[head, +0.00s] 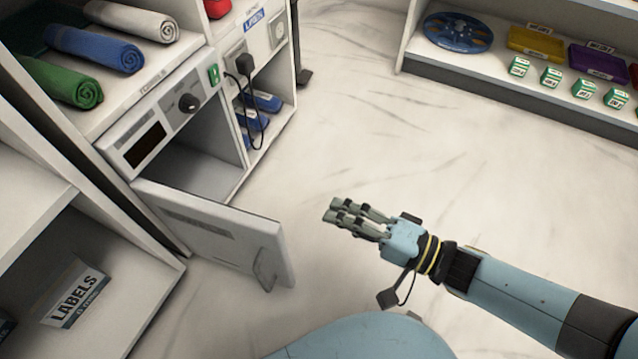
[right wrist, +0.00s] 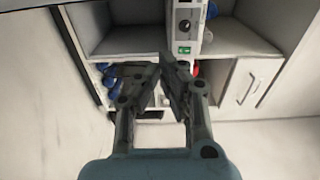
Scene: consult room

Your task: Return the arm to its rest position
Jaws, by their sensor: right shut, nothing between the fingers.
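My right gripper (head: 333,214) reaches in from the right in the head view, held over the pale floor. It is shut and empty, apart from the cabinet and its door. In the right wrist view its fingertips (right wrist: 166,62) meet near the middle, in front of the cabinet. My right arm is stretched out toward the left. My left gripper does not show in either view.
A cabinet compartment (head: 207,165) at the left stands open, its door (head: 215,235) swung out near my gripper. Rolled towels (head: 97,47) lie on top. A low shelf (head: 440,70) stands at the back right with a blue disc (head: 458,32) and small boxes. Open floor (head: 400,130) lies between.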

